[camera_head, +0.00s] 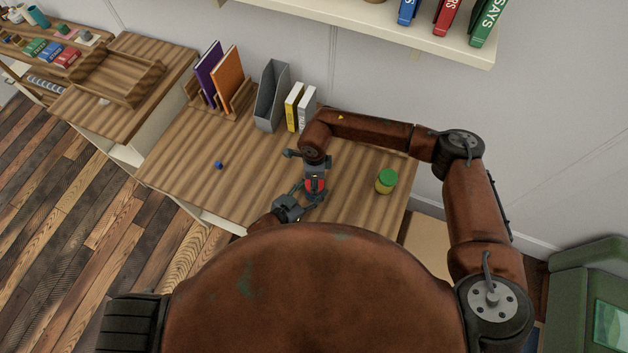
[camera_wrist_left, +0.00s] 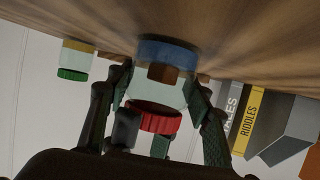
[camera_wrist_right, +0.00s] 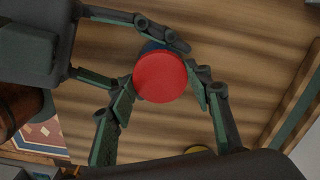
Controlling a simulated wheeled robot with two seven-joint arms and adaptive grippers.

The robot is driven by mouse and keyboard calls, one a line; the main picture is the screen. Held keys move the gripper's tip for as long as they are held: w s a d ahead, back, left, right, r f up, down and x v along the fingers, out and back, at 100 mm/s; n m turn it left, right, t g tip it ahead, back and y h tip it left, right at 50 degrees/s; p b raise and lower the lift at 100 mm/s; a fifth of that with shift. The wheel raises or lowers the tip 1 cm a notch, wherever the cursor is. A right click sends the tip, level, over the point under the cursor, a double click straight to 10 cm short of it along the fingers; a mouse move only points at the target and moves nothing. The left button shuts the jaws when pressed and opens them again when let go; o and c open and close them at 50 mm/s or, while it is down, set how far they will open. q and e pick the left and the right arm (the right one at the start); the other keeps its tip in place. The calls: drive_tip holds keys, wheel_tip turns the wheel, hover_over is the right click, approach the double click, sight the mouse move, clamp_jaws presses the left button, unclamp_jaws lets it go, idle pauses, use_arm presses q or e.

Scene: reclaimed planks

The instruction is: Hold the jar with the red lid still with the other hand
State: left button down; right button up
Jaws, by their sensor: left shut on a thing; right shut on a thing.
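The jar with the red lid stands on the desk; its red lid shows in the head view (camera_head: 316,186) and from above in the right wrist view (camera_wrist_right: 161,77). The left wrist view shows its clear body with a blue band and something brown inside (camera_wrist_left: 160,90). My left gripper (camera_head: 304,199) is shut on the jar's body from the side, its fingers on both sides in the left wrist view (camera_wrist_left: 160,105). My right gripper (camera_head: 315,181) comes from above and is shut on the red lid, one finger on each side in the right wrist view (camera_wrist_right: 163,92).
A jar with a green lid (camera_head: 386,181) stands to the right on the desk (camera_head: 260,185). A small blue object (camera_head: 219,165) lies to the left. Books (camera_head: 228,78), a grey file holder (camera_head: 271,95) and yellow and white books (camera_head: 293,107) stand at the back.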

drive_tip(key=c, duration=0.6)
drive_tip(key=o, duration=1.4)
wheel_tip(320, 180, up, 12)
use_arm(q)
drive_tip(key=c, duration=0.9)
unclamp_jaws()
